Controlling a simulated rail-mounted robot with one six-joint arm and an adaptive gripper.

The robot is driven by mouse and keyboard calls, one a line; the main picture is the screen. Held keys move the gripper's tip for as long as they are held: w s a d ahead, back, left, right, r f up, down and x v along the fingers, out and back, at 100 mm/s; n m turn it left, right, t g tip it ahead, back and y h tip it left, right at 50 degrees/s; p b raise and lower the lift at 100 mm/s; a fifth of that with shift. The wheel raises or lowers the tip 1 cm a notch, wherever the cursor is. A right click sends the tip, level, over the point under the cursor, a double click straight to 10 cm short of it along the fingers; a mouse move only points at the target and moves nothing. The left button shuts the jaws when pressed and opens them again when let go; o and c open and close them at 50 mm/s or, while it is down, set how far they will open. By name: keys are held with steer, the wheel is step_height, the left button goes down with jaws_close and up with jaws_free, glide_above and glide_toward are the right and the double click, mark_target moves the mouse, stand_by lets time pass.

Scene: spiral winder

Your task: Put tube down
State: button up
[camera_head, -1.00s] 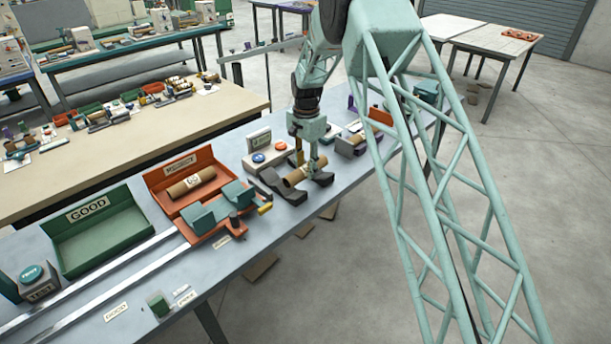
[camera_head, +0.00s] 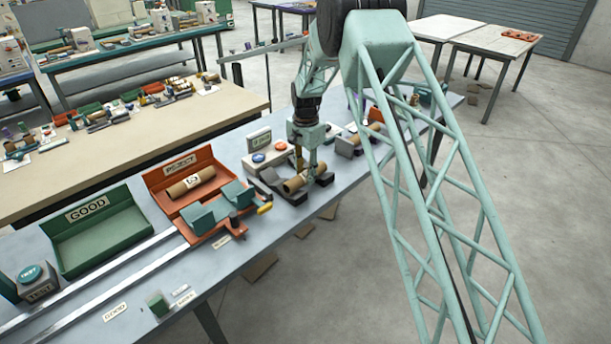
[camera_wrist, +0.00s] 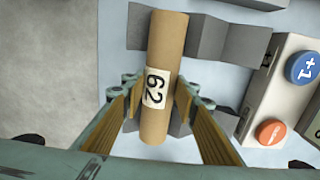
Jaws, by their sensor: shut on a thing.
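My gripper (camera_head: 307,167) points down over the dark cradle on the blue-grey bench. It is shut on a brown cardboard tube (camera_head: 297,184) with a white label. In the wrist view the tube (camera_wrist: 165,45) lies between the two fingers of my gripper (camera_wrist: 155,112), and its label reads like 62. The tube is right at the grey cradle (camera_wrist: 215,42), which shows on both sides of it; the cradle also shows in the head view (camera_head: 268,192). I cannot tell whether the tube touches the cradle.
A control box with blue and orange buttons (camera_head: 268,158) stands close behind the cradle. An orange reject tray (camera_head: 160,203) holds another tube (camera_head: 190,183). A green GOOD tray (camera_head: 100,240) looks empty. An orange carriage with teal blocks (camera_head: 222,212) sits on rails left of the cradle.

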mark_target(306, 172)
steer(key=shift+f, duration=0.45)
steer(key=o, duration=0.8)
steer(key=shift+o, duration=0.2)
steer(key=shift+r, duration=0.2)
step_height(306, 172, up, 12)
steer(key=p, duration=0.1)
steer(key=shift+r, duration=0.25)
stand_by(0.6)
